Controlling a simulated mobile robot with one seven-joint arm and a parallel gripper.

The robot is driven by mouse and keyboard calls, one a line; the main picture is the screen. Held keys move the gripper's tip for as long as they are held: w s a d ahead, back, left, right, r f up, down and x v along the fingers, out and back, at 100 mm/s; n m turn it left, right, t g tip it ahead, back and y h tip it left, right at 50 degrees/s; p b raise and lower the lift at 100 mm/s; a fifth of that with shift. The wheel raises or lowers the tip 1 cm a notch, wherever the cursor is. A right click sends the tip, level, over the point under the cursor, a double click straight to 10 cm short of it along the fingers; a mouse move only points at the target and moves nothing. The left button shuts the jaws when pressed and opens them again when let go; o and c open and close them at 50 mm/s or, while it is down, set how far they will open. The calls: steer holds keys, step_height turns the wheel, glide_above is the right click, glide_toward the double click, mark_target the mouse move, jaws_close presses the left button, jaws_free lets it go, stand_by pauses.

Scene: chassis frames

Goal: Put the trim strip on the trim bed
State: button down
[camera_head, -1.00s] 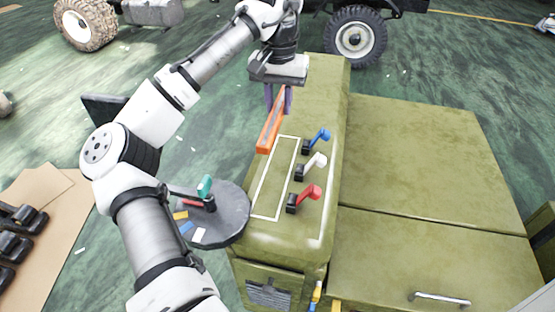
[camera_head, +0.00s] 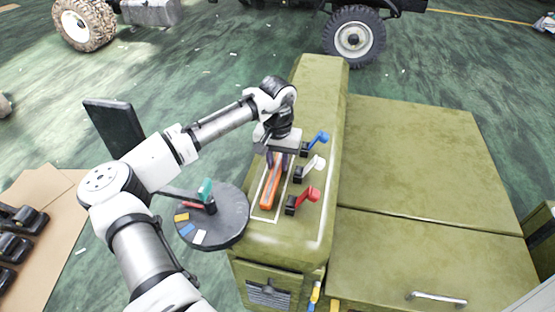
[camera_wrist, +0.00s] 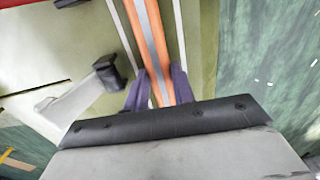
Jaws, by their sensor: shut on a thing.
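The trim strip (camera_head: 269,193) is a long orange bar with a grey stripe. My gripper (camera_head: 276,160) is shut on it near its far end, its purple fingers on either side. In the wrist view the strip (camera_wrist: 154,45) runs up between the fingers (camera_wrist: 157,88). The trim bed (camera_head: 257,213) is a white outlined rectangle on the olive cabinet top. The strip lies within that outline, as seen from the head, lengthwise along it. Whether it touches the surface or hangs just above it I cannot tell.
Blue (camera_head: 318,140), white (camera_head: 311,166) and red (camera_head: 305,199) levers stand close to the right of the outline. A round dark disc (camera_head: 232,226) with coloured patches is at the left. The wide olive panels (camera_head: 420,160) at the right are clear.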

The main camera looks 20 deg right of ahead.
steer(key=shift+f, duration=0.15)
steer(key=c, duration=1.2)
jaws_free()
steer(key=shift+o, duration=0.2)
